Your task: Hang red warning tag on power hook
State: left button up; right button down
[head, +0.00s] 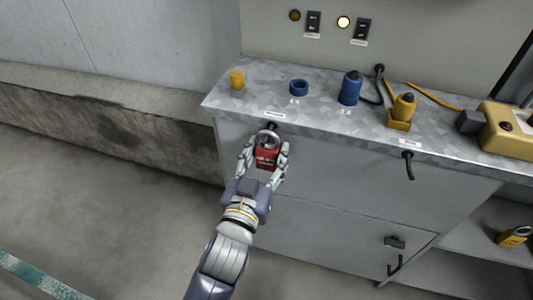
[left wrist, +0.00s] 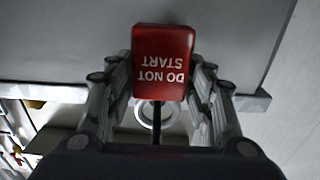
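The red warning tag (head: 266,159) is upright in front of the cabinet, with a grey ring at its top. In the left wrist view the tag (left wrist: 163,62) reads DO NOT START upside down. My left gripper (head: 265,152) has its fingers at both sides of the tag and appears shut on it. A black hook (head: 271,125) shows just above the ring, below a small label on the counter edge. A dark bar crosses the ring (left wrist: 146,122) in the left wrist view. I cannot tell whether the ring is around the hook. My right gripper is not in view.
Another black hook (head: 408,166) hangs farther right on the cabinet front. The counter (head: 320,115) holds a yellow cylinder (head: 237,79), a blue ring (head: 299,87), a blue bottle (head: 350,88), a yellow bottle (head: 403,107) and a yellow device (head: 508,130). A padlock (head: 513,237) lies on the lower right shelf.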

pick_arm(q)
jog(key=shift+o, duration=0.7)
jog(key=v, duration=1.2)
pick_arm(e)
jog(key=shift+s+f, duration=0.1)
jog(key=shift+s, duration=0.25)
pick_arm(q)
jog(key=shift+a, duration=0.1)
